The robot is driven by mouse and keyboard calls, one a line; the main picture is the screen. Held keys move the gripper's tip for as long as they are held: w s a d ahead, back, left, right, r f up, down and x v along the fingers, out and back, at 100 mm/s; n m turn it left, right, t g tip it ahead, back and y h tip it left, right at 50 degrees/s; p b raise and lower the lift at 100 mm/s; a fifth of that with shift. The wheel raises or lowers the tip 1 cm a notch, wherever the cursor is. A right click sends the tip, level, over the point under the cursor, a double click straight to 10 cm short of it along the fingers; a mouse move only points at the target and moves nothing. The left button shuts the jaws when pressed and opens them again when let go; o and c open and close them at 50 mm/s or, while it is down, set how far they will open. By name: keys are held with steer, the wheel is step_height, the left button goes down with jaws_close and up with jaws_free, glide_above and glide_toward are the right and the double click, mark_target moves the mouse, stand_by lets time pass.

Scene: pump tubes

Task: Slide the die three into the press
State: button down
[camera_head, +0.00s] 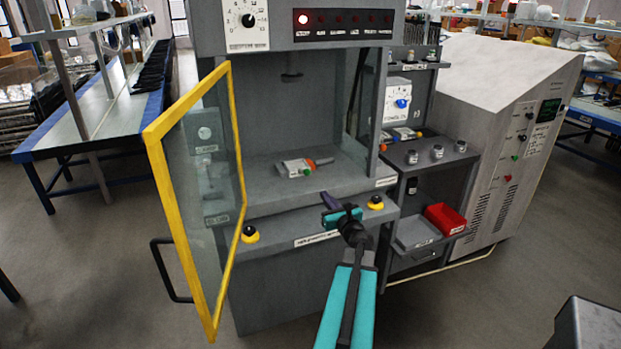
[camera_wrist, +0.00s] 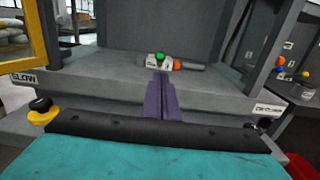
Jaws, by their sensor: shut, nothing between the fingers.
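The press (camera_head: 298,100) stands in the middle of the head view with its chamber open at the front. A small die (camera_head: 298,167), a pale block with a green spot and an orange-and-grey handle, lies on the chamber floor. It also shows in the wrist view (camera_wrist: 160,62), just beyond the fingertips. Its number is too small to read. My gripper (camera_head: 326,198) has purple fingers, shut and empty, at the front edge of the press. In the wrist view the shut fingers (camera_wrist: 162,80) point toward the die, and their contact with it cannot be told.
The yellow-framed door (camera_head: 153,135) stands swung open at the left. Yellow-and-black buttons (camera_head: 250,233) sit on the press front. To the right are a shelf with similar coloured parts (camera_head: 402,134), a red bin (camera_head: 445,219) and a large grey cabinet (camera_head: 505,120).

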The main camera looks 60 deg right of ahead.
steer(key=shift+w, duration=0.1)
steer(key=shift+d, duration=0.15)
steer(key=shift+p+x, duration=2.3)
steer(key=shift+x, duration=4.55)
steer(key=shift+w+f, duration=0.1)
